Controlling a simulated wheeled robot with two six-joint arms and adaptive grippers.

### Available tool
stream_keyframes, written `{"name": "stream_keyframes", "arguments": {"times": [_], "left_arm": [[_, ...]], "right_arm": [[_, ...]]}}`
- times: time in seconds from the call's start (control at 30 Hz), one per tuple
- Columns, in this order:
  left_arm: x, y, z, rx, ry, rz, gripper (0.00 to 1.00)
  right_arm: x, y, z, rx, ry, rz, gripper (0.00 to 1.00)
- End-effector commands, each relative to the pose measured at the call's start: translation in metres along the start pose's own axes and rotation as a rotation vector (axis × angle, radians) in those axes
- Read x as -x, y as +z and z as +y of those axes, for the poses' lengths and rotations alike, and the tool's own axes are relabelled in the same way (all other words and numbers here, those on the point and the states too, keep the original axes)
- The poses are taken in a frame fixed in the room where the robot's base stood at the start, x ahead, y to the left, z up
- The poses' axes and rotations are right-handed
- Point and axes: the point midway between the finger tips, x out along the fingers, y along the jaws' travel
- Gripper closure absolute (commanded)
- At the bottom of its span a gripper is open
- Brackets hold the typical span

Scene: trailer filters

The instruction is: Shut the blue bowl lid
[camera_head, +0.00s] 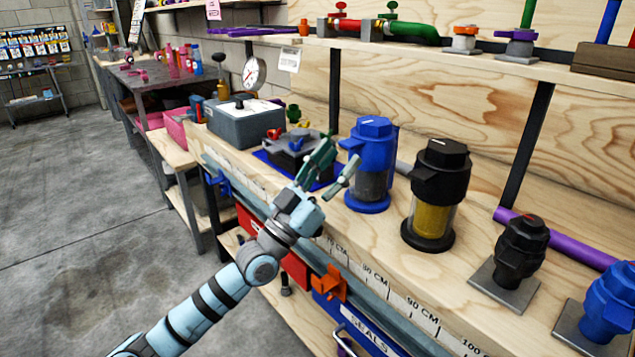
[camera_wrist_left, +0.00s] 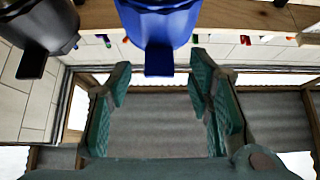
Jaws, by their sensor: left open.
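The blue filter stands upright on the wooden bench in the head view, with a blue lid (camera_head: 370,131) on top, a clear bowl (camera_head: 371,183) with grey contents, and a blue base. A blue tab sticks out from the lid toward the left. The lid sits over the bowl, but I cannot tell whether it is locked. My left gripper (camera_head: 338,163) is open and empty, just left of the blue filter, with its fingers pointing up toward the lid. In the left wrist view, the blue filter (camera_wrist_left: 158,25) is beyond the open fingers (camera_wrist_left: 160,82). My right gripper is not in view.
A black filter with yellow contents (camera_head: 434,190) stands just right of the blue one. A black fitting (camera_head: 521,250) and another blue fitting (camera_head: 611,303) stand farther right on plates. A grey box (camera_head: 245,122) sits farther left. A shelf (camera_head: 460,58) runs above.

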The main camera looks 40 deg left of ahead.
Motion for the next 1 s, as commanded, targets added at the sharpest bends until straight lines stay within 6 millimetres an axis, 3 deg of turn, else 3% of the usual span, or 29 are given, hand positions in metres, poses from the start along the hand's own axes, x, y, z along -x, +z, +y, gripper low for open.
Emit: {"name": "stream_keyframes", "arguments": {"times": [0.2, 0.33, 1.0], "left_arm": [[0.06, -0.003, 0.004, -0.005, 0.007, 0.003, 0.53], [0.079, -0.005, 0.004, -0.005, 0.006, 0.011, 0.53], [0.083, -0.007, 0.005, -0.004, 0.006, 0.017, 0.53]], "right_arm": [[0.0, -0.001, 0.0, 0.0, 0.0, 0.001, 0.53], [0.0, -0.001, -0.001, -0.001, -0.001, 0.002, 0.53], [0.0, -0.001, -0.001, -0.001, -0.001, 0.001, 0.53]]}}
